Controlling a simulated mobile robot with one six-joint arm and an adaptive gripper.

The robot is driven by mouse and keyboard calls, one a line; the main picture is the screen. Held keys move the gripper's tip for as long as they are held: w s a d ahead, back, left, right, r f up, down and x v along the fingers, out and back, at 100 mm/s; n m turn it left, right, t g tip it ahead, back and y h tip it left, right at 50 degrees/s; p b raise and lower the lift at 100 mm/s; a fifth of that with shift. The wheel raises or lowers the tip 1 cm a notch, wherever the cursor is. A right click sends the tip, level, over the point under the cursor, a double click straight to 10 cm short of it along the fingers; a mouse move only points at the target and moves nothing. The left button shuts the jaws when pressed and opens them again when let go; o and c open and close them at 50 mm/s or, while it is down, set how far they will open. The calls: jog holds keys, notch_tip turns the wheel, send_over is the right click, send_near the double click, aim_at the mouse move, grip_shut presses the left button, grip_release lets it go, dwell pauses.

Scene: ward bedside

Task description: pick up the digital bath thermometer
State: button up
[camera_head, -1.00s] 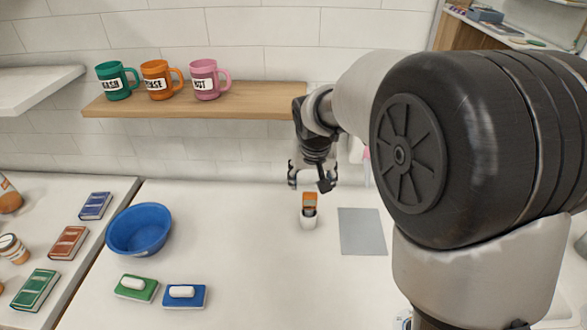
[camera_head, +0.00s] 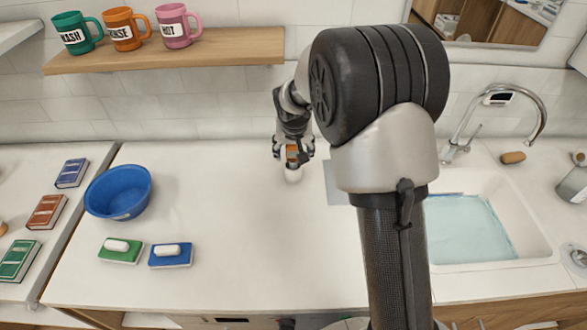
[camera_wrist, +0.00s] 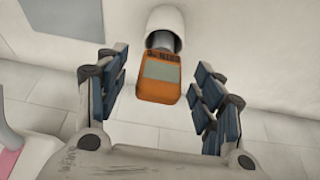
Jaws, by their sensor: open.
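The digital bath thermometer (camera_wrist: 158,78) has an orange body with a grey display. In the wrist view its lower end sits in a white cup-like holder (camera_wrist: 166,21). In the head view the thermometer (camera_head: 292,153) shows as an orange patch between my fingers, above the white holder (camera_head: 292,175) on the counter. My gripper (camera_wrist: 158,105) is open, with one finger on each side of the thermometer. In the wrist view there are gaps between the finger pads and the orange body. My gripper in the head view (camera_head: 293,152) partly hides the thermometer.
A grey mat (camera_head: 334,183) lies right of the holder, partly behind my arm. A wooden shelf (camera_head: 235,54) with mugs is above. A water-filled sink (camera_head: 465,229) is at right.

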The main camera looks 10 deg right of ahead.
jog(key=x, duration=0.2)
jog(key=shift+w+f, duration=0.1)
jog(key=shift+f, duration=0.15)
jog(key=shift+c, duration=0.6)
jog(key=c, duration=1.1)
